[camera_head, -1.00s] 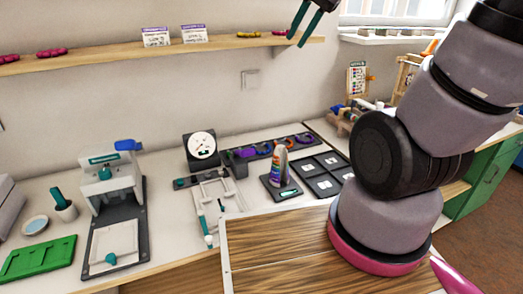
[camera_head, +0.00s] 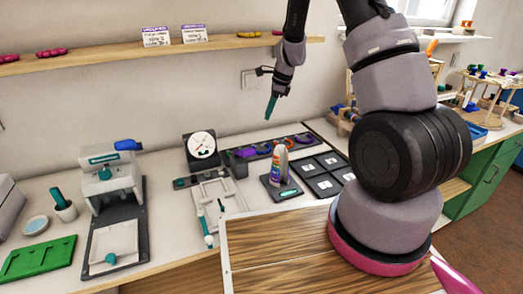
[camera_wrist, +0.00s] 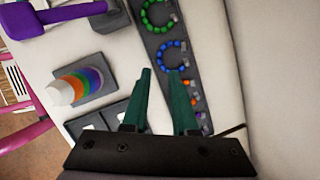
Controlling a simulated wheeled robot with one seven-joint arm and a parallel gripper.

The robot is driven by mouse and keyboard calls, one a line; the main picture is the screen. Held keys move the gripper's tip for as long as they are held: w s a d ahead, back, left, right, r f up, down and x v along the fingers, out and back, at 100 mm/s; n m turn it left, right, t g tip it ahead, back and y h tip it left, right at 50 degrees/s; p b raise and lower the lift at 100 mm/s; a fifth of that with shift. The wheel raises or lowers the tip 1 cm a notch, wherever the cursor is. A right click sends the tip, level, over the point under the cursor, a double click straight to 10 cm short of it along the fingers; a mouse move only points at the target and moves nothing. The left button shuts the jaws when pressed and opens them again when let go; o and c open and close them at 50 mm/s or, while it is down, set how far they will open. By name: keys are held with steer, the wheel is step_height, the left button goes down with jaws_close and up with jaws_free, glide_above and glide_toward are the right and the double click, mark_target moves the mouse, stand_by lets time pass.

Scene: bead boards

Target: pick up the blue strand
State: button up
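The blue strand is a ring of blue beads (camera_wrist: 161,53) on a long dark board (camera_wrist: 165,30) in the wrist view. A green bead strand (camera_wrist: 145,12) lies beyond it on the same board. My gripper (camera_wrist: 160,72) has two teal fingers that stand apart with nothing between them. Their tips show just short of the blue ring in the picture. In the head view my gripper (camera_head: 271,107) points down, in the air above the board at the back of the counter. The strands are too small there to tell apart surely.
A striped bottle (camera_head: 280,160) stands in front of the board, and it also shows in the wrist view (camera_wrist: 72,88). Dark square trays (camera_head: 322,184) lie to its right. A round dial (camera_head: 202,146) stands at left. A wall shelf (camera_head: 130,56) runs above.

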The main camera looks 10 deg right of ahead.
steer(key=f, duration=0.4)
steer(key=w+f+m, duration=0.1)
steer(key=f, duration=0.3)
steer(key=a+f+m, duration=0.1)
steer(key=f, duration=0.3)
steer(key=shift+w, duration=0.25)
steer(key=x, duration=0.5)
steer(key=shift+f, duration=0.3)
jaws_close()
